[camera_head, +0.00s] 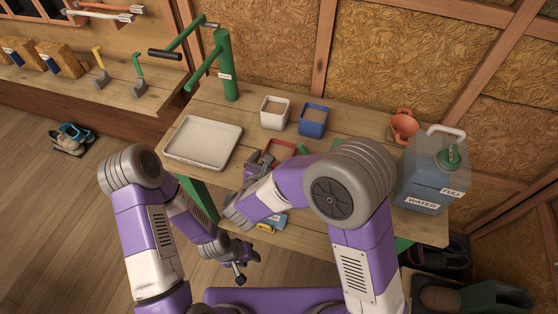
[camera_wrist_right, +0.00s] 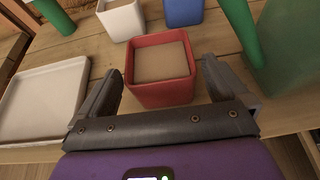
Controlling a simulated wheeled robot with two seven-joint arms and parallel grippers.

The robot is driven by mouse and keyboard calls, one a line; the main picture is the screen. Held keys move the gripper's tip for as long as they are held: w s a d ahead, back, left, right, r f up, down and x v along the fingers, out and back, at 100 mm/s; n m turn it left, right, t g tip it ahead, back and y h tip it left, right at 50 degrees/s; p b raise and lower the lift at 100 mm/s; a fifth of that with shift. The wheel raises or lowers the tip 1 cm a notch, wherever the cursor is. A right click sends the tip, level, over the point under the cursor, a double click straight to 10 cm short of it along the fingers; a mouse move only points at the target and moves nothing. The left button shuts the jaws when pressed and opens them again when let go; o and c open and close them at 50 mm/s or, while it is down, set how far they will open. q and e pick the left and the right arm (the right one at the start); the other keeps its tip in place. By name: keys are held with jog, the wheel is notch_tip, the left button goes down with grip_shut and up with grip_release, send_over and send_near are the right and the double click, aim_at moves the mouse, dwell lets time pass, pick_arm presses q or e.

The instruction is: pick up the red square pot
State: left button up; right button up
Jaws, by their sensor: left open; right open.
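The red square pot (camera_wrist_right: 162,96) stands upright on the wooden table, filled with something flat and brown. In the head view the red pot (camera_head: 279,148) is partly hidden behind my right arm. My right gripper (camera_wrist_right: 163,78) is open, with one finger on the left side and one on the right side of the pot in the wrist view. Its fingers look apart from the pot walls; whether either touches cannot be told. My left gripper (camera_head: 240,272) hangs low in front of the table, open and empty.
A white pot (camera_head: 274,113) and a blue pot (camera_head: 313,121) stand behind the red one. A white tray (camera_head: 203,139) lies to the left. Green objects (camera_wrist_right: 291,50) are close on the right.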

aim_at(282, 148)
jog(key=b+x, duration=0.1)
jog(key=x, duration=0.4)
jog(key=shift+w, duration=0.15)
jog(key=c, duration=0.9)
jog(key=shift+r, duration=0.1)
